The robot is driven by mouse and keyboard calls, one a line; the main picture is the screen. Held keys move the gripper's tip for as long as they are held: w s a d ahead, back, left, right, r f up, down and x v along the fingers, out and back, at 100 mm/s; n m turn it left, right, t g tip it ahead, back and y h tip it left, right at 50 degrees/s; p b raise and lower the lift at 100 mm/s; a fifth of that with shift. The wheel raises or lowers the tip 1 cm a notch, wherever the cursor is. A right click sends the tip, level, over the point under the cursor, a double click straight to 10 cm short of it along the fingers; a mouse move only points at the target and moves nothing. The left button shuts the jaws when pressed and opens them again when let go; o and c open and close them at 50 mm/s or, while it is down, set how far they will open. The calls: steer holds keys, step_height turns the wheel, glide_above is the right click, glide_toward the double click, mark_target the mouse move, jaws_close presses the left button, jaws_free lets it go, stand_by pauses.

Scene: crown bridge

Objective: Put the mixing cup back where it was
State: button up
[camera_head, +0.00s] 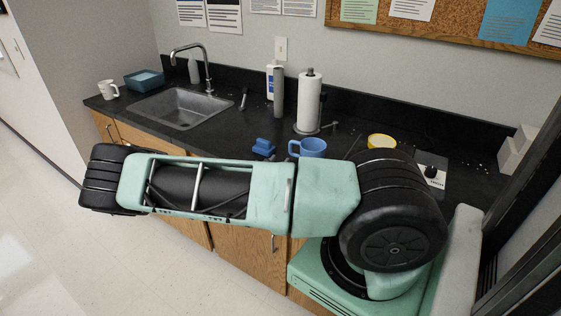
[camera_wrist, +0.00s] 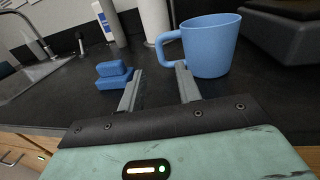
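A blue cup (camera_head: 308,147) stands upright on the black counter; I take it as the mixing cup. It also shows in the wrist view (camera_wrist: 212,47), with its handle on the left side. My gripper (camera_wrist: 158,68) is open and empty, low over the counter in front of the handle. The right fingertip overlaps the handle's lower end in the picture; I cannot tell whether they touch. In the head view my arm hides the gripper.
A small blue block-like item (camera_head: 263,148) sits left of the cup. A paper towel roll (camera_head: 308,103) and bottles stand behind. A yellow-rimmed cup (camera_head: 382,141) is to the right. A sink (camera_head: 180,107), blue tub (camera_head: 145,80) and white mug (camera_head: 108,89) are at left.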

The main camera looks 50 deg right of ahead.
steer(key=s+a+r+m+g+y, duration=0.2)
steer(key=s+a+m+y, duration=0.15)
steer(key=a, duration=0.55)
steer(key=s+a+r+m+g+y, duration=0.2)
steer(key=s+a+m+y, duration=0.15)
steer(key=a, duration=0.55)
steer(key=s+a+r+m+g+y, duration=0.1)
steer(key=s+a+m+g+y, duration=0.2)
steer(key=a, duration=0.6)
steer(key=s+a+r+m+t+y, duration=0.1)
steer(key=s+a+r+y, duration=0.3)
steer(key=a+r, duration=0.3)
steer(key=s+a+r+m+t+y, duration=0.2)
steer(key=s+a+r+y, duration=0.2)
steer(key=a, duration=0.7)
step_height(320, 180, up, 4)
steer(key=shift+s+a+f, duration=0.2)
steer(key=shift+s, duration=0.95)
steer(key=shift+f+b, duration=0.45)
